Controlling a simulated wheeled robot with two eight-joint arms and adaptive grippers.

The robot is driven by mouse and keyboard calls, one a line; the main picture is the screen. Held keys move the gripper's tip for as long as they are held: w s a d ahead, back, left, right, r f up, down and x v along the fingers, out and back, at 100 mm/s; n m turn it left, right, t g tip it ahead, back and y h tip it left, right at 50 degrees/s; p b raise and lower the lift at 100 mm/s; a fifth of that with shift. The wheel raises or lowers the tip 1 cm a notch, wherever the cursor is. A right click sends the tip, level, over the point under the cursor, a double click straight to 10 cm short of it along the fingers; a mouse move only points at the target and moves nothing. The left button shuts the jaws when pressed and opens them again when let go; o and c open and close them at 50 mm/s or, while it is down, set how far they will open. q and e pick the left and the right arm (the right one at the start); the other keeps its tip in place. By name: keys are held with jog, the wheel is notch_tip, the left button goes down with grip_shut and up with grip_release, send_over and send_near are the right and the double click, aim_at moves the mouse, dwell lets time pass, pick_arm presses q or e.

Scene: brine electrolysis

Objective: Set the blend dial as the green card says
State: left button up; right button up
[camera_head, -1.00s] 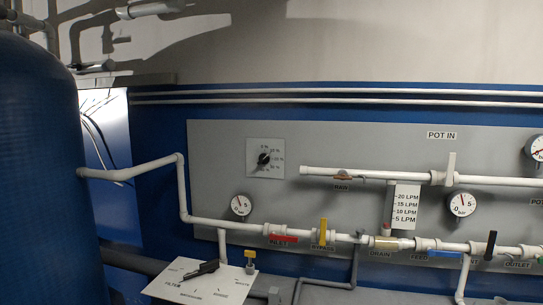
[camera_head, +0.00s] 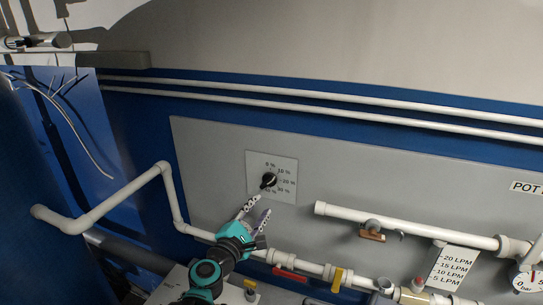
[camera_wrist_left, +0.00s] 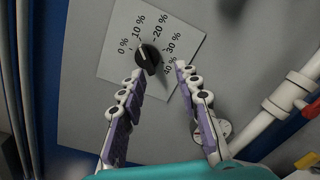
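The blend dial (camera_head: 269,180) is a black knob on a pale square plate (camera_head: 287,160) marked in percent, on the grey panel. It also shows in the left wrist view (camera_wrist_left: 149,60). A pale mark on the knob's upper edge seems to face the 10 % label, but it is too small to be sure. My left gripper (camera_head: 261,206) is just below the dial. In the left wrist view its two purple-padded fingers (camera_wrist_left: 159,70) are spread, with the knob just beyond and between the tips, nothing held. My right gripper is out of view. No green card is visible.
White pipes run below and right of the dial, with an orange-handled valve (camera_head: 372,234), a red handle (camera_head: 289,274) and a yellow handle (camera_head: 337,280). A flow scale card (camera_head: 453,266) hangs at lower right. The panel around the dial is clear.

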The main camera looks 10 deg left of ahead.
aim_at(267, 185)
pick_arm(q)
jog(key=w, duration=0.3)
jog(key=w+r+n, duration=0.1)
jog(key=w, duration=0.2)
jog(key=w+n, duration=0.1)
jog(key=w, duration=0.2)
jog(key=shift+w+d+r+t+y, duration=0.2)
jog(key=shift+r+t+y, duration=0.1)
jog(key=shift+y, duration=0.1)
grip_shut()
